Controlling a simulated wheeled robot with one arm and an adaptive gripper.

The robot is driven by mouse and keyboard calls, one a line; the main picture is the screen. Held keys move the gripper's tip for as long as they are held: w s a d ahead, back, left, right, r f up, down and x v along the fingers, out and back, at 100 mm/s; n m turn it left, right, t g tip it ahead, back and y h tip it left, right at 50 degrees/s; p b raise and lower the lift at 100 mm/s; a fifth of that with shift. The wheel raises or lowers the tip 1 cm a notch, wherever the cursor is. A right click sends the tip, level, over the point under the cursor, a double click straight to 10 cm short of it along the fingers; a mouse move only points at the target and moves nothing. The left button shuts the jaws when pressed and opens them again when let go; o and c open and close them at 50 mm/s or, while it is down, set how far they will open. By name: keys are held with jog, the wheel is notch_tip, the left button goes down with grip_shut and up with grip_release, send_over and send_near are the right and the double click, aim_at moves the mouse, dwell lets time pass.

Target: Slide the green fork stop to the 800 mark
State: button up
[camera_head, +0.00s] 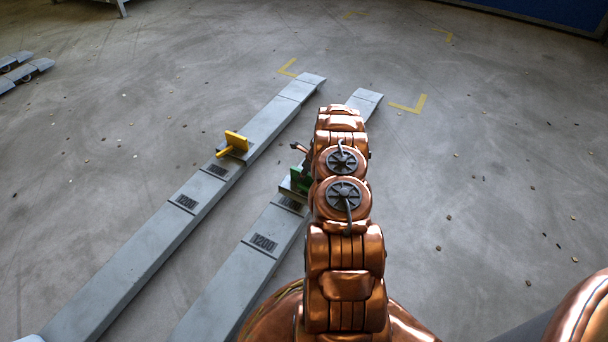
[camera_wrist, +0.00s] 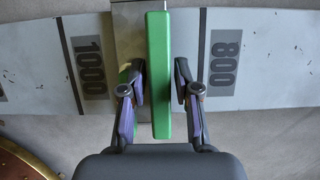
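The green fork stop (camera_head: 299,180) sits on the right grey fork (camera_head: 222,301), partly hidden by my arm in the head view. In the wrist view the green stop (camera_wrist: 159,75) stands as an upright bar between the 1000 mark (camera_wrist: 88,57) on the left and the 800 mark (camera_wrist: 224,62) on the right. My gripper (camera_wrist: 160,85) has one finger on each side of the bar. The left finger is close to it and a narrow gap shows at the right finger.
A second grey fork (camera_head: 112,265) runs parallel on the left and carries a yellow stop (camera_head: 235,143). The right fork also has a 1200 mark (camera_head: 263,243). Yellow corner lines (camera_head: 409,106) mark the floor. The floor on the right has only small scattered bits.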

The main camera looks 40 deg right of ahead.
grip_shut()
jog(key=shift+w+r, duration=0.1)
dwell(0.5)
